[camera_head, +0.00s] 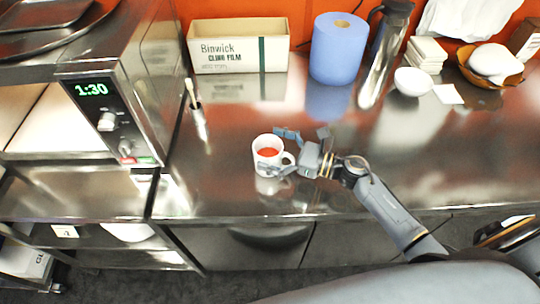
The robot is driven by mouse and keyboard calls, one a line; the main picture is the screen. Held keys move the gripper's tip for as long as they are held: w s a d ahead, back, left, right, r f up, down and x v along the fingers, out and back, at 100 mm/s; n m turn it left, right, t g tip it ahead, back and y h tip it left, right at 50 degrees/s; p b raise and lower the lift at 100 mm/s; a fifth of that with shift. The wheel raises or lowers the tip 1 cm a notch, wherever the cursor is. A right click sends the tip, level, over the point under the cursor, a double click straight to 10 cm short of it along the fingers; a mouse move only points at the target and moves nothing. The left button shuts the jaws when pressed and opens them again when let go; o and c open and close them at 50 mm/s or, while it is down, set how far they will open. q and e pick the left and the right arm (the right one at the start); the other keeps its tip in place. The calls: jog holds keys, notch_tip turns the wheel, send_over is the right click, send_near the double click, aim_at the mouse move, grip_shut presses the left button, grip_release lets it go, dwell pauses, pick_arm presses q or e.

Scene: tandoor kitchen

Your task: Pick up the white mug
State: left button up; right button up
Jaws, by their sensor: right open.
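The white mug (266,163) stands upright on the steel counter near its front edge, with red inside. Its handle points right, toward my right gripper. My right gripper (283,152) is open, with one finger behind the mug and the other near the handle at the front right. Whether the fingers touch the mug cannot be told. My left gripper is not in view.
An oven (118,95) with a lit display stands at the left. A cling film box (238,46), a blue paper roll (338,48) and a steel flask (386,45) line the back. A white bowl (412,82) stands at the right. The counter (225,120) around the mug is mostly clear.

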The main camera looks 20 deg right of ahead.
jog(key=shift+d, duration=0.1)
jog(key=c, duration=1.7)
jog(key=shift+r, duration=0.2)
jog(key=shift+r+b, duration=0.4)
jog(key=shift+r, duration=0.3)
jog(key=shift+s+a+r+b, duration=0.2)
jog(key=shift+s+a+r, duration=0.35)
jog(key=shift+s+r, duration=1.55)
jog(key=shift+s+a+r+b, duration=0.15)
jog(key=shift+s+a+r, duration=0.45)
jog(key=shift+s+r, duration=1.45)
jog(key=shift+s+a+r+b, duration=0.2)
jog(key=shift+s+a+r, duration=0.35)
jog(key=shift+s+r, duration=1.55)
jog(key=shift+s+f, duration=0.6)
